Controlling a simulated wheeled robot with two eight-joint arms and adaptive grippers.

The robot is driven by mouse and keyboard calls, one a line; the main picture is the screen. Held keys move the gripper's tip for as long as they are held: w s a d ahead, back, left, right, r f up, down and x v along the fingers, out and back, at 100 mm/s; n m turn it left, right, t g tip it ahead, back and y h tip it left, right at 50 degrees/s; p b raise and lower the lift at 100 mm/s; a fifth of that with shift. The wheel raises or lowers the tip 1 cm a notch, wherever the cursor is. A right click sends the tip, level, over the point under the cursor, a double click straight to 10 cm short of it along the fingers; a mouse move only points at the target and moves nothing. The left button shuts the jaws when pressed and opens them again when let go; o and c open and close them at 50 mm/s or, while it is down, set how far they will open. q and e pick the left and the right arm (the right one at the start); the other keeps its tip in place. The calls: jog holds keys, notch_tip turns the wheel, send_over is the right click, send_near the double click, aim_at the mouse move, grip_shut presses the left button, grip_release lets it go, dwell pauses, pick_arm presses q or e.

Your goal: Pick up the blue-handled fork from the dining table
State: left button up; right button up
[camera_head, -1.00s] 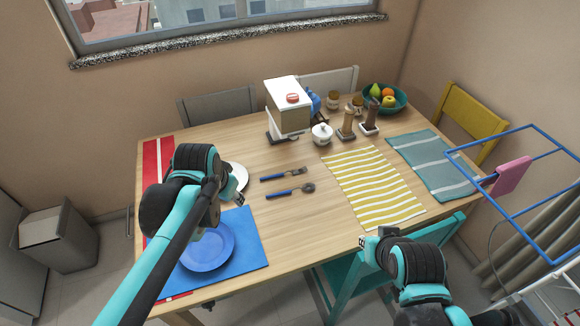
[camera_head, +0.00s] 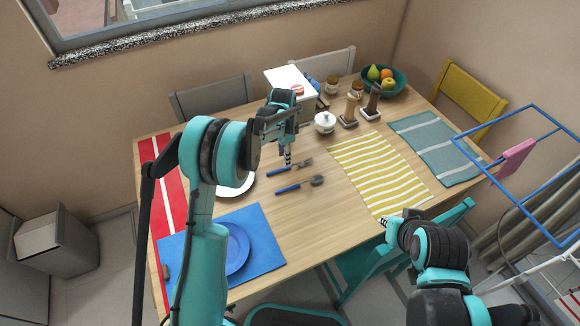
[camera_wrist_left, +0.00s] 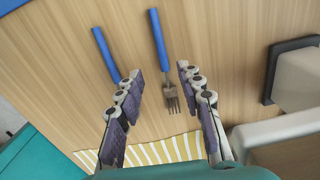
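The blue-handled fork (camera_head: 290,168) lies flat on the dining table (camera_head: 330,218), with the blue-handled spoon (camera_head: 301,186) beside it. In the left wrist view the fork (camera_wrist_left: 158,42) has its tines pointing toward my gripper, and they show between the two fingers. A second blue handle (camera_wrist_left: 105,53) lies to its left, its other end hidden by a finger. My left gripper (camera_head: 287,160) hangs above the fork, pointing down; in the wrist view its fingers (camera_wrist_left: 163,95) are apart with nothing held. My right gripper (camera_head: 384,220) is near the table's front edge, and its finger opening is unclear.
A white-topped dispenser (camera_head: 289,80) stands just behind my left gripper. A white lidded pot (camera_head: 325,122), two mills and a fruit bowl (camera_head: 398,80) are at the back. A blue plate (camera_head: 236,250) rests on a blue mat (camera_head: 262,226). A yellow-striped mat (camera_head: 375,170) lies right.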

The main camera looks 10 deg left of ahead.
pick_arm(q)
jog(key=f+b, duration=0.1)
jog(key=f, duration=0.3)
jog(key=f+b, duration=0.1)
jog(key=f, duration=0.1)
jog(key=shift+w+d+f+b, duration=0.1)
jog(key=shift+w+f+b, duration=0.15)
jog(key=shift+w+b, duration=0.05)
jog(key=shift+r, duration=0.1)
grip_shut()
